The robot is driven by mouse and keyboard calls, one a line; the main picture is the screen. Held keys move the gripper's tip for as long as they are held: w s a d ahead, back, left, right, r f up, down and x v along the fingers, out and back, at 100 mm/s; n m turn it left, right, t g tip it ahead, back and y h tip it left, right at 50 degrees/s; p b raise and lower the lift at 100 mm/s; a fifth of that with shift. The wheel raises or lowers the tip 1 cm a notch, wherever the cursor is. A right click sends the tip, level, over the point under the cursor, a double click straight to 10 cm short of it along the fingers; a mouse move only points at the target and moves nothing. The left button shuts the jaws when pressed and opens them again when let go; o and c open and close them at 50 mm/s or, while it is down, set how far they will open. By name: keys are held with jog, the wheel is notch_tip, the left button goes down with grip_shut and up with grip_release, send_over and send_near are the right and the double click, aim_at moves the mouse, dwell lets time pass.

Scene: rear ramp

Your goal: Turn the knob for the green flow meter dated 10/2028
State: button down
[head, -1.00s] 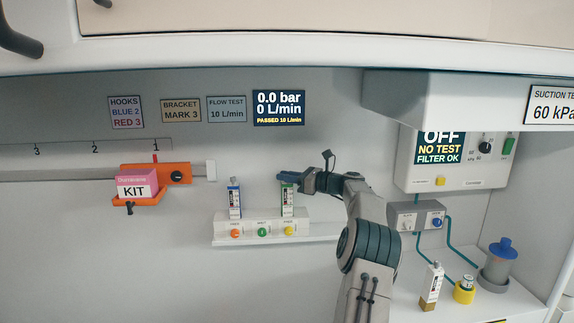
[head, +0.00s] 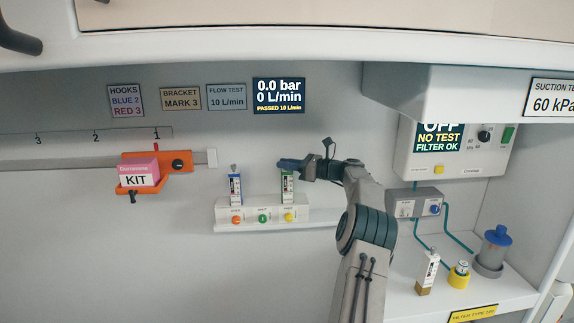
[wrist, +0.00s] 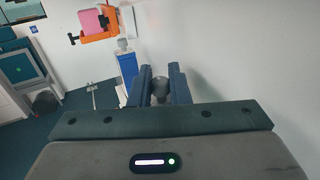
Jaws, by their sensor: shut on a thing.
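The green flow meter (head: 287,187) stands upright at the right end of a white block (head: 304,209) on the back wall's ledge. A blue flow meter (head: 235,188) with a grey knob on top stands to its left. My gripper (head: 284,163) reaches in from the right, just above the green meter. In the wrist view, my gripper (wrist: 161,82) is shut on a round grey knob (wrist: 160,90), at the green meter's top. The 10/2028 date is too small to read. The blue meter (wrist: 127,63) also shows in the wrist view.
Orange, green and yellow buttons line the block's front. A wall display (head: 279,95) reads 0.0 bar, 0 L/min. An orange bracket with a pink KIT box (head: 138,173) hangs on the left. A suction unit (head: 457,155) and containers stand right.

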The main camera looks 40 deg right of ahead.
jog(key=c, duration=1.4)
grip_release()
jog(key=shift+s+d, duration=0.1)
jog(key=b+v, duration=0.2)
jog(key=v, duration=1.1)
jog(key=shift+s, duration=0.15)
jog(key=shift+d+f, duration=0.1)
jog(key=shift+d, duration=0.1)
